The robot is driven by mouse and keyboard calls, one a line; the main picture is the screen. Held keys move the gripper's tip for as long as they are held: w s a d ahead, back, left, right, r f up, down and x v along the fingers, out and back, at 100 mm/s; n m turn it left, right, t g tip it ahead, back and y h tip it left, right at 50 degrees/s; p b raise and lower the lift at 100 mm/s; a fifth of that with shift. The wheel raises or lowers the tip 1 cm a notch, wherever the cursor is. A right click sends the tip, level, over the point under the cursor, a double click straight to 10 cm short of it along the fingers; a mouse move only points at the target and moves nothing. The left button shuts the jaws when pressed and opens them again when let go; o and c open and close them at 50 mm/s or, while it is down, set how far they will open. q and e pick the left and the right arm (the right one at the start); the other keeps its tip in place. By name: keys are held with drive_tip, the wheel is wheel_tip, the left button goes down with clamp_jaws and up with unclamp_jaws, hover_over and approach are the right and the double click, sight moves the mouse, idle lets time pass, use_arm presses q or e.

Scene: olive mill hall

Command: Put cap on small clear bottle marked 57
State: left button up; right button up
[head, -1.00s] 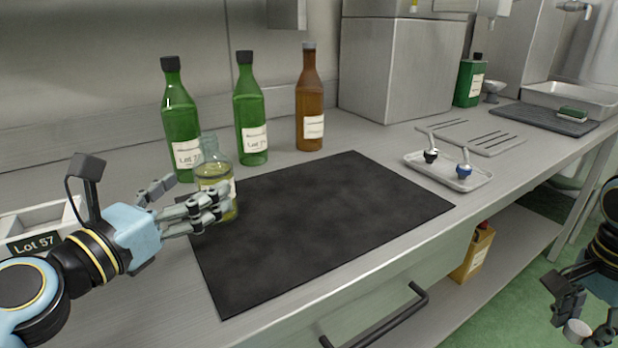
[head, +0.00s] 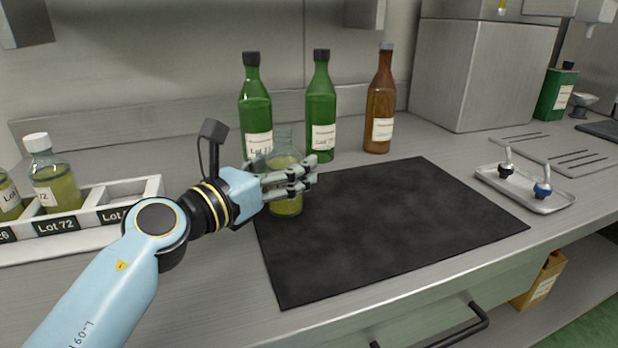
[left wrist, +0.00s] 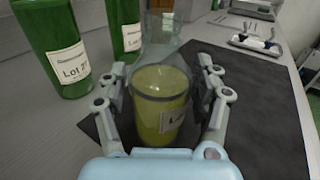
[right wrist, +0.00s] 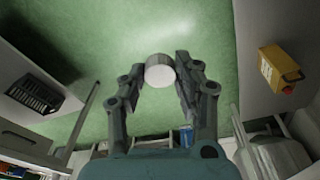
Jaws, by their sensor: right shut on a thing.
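A small clear bottle (head: 285,203) of yellow-green oil stands at the left edge of the black mat (head: 390,225). Its neck is open, with no cap on it. Its label shows only partly in the left wrist view (left wrist: 160,105), so I cannot read the number. My left gripper (left wrist: 163,68) has its fingers on both sides of the bottle, with small gaps visible; it also shows in the head view (head: 300,174). My right gripper (right wrist: 160,66) is shut on a white round cap (right wrist: 160,72), held above the green floor. The head view does not show it.
A white rack (head: 85,232) with Lot labels stands at the left, holding small bottles, one with a white cap (head: 36,142). Green bottles (head: 321,110) and a brown bottle (head: 381,105) stand behind the mat. A small tray (head: 545,205) lies right. The mat is otherwise clear.

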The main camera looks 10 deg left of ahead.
use_arm(q)
drive_tip(key=c, duration=1.1)
drive_tip(key=shift+r, duration=0.25)
drive_tip(key=shift+c, duration=0.2)
use_arm(e)
drive_tip(key=shift+d+r, duration=0.1)
drive_tip(key=shift+r, duration=0.15)
